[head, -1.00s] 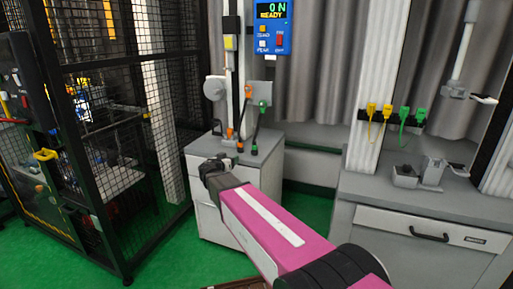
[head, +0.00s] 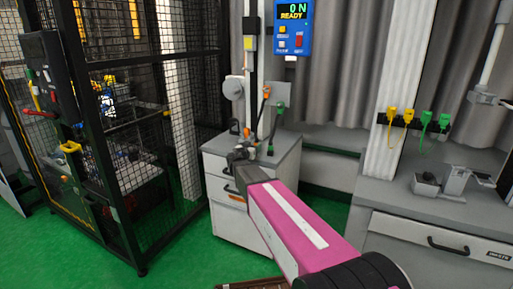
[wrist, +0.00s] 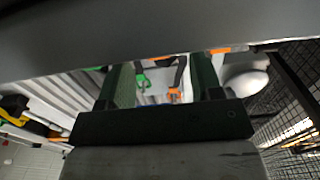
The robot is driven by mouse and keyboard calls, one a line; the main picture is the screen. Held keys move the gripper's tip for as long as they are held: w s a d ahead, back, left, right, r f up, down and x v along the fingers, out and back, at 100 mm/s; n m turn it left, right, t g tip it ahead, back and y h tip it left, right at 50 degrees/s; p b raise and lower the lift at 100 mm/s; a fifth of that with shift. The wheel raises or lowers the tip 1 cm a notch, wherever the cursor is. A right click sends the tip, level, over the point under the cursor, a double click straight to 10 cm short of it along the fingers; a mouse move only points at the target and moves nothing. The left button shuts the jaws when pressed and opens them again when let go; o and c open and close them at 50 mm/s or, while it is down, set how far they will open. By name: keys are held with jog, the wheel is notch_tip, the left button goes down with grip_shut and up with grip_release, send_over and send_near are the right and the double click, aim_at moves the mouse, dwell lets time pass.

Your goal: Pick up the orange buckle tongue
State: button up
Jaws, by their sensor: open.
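An orange buckle piece (head: 266,92) sits at the upper end of a dark strap above the grey cabinet, beside a green one (head: 279,105). A second orange piece (head: 246,132) is lower, near the cabinet top. I cannot tell for sure which is the tongue. My gripper (head: 240,153) is in front of the cabinet's top edge, below the orange pieces. In the upside-down wrist view my gripper (wrist: 163,64) is open and empty. An orange piece (wrist: 174,95) and a green piece (wrist: 142,80) show between its fingers, farther off. Another orange piece (wrist: 220,50) is partly hidden.
The grey cabinet (head: 220,167) stands below the post and blue display (head: 292,28). A black mesh cage (head: 125,130) is on the left. A grey workbench (head: 410,222) with yellow and green buckles (head: 391,112) hung above it is on the right.

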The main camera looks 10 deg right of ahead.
aim_at(256, 143)
jog(key=x, duration=0.3)
jog(key=c, duration=0.8)
jog(key=shift+r, duration=0.2)
